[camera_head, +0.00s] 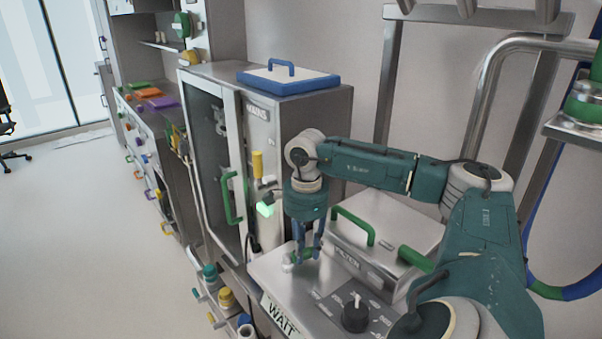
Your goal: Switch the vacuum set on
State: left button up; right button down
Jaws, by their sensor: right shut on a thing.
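The vacuum set appears to be the grey metal unit (270,272) at the lower middle, with a filter box (390,225) on it that carries a FILTER label and a green handle (352,226). A black rotary knob (355,313) with a pale pointer stands on its marked front panel. My right gripper (305,257) points down over the unit's left rear part, left of the filter box and apart from the knob. Its blue fingers are shut on a small green and whitish part, mostly hidden between them. My left gripper is out of view.
A tall cabinet (218,110) with a green door handle stands behind, with a blue and white lid (288,78) on top. A WAIT sign (279,318) hangs at the unit's front edge. Metal pipes (487,95) rise at the right. The floor (90,230) at left is clear.

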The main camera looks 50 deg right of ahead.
jog(key=shift+w+d+r+n+p, duration=0.1)
jog(key=shift+w+d+n+p, duration=0.2)
jog(key=shift+n, duration=0.55)
jog(key=shift+w+d+n, duration=0.1)
jog(key=shift+w+n, duration=0.25)
jog(key=shift+n, duration=0.5)
jog(key=c, duration=1.4)
grip_release()
notch_tip(320, 180, up, 12)
jog(key=shift+f, duration=0.1)
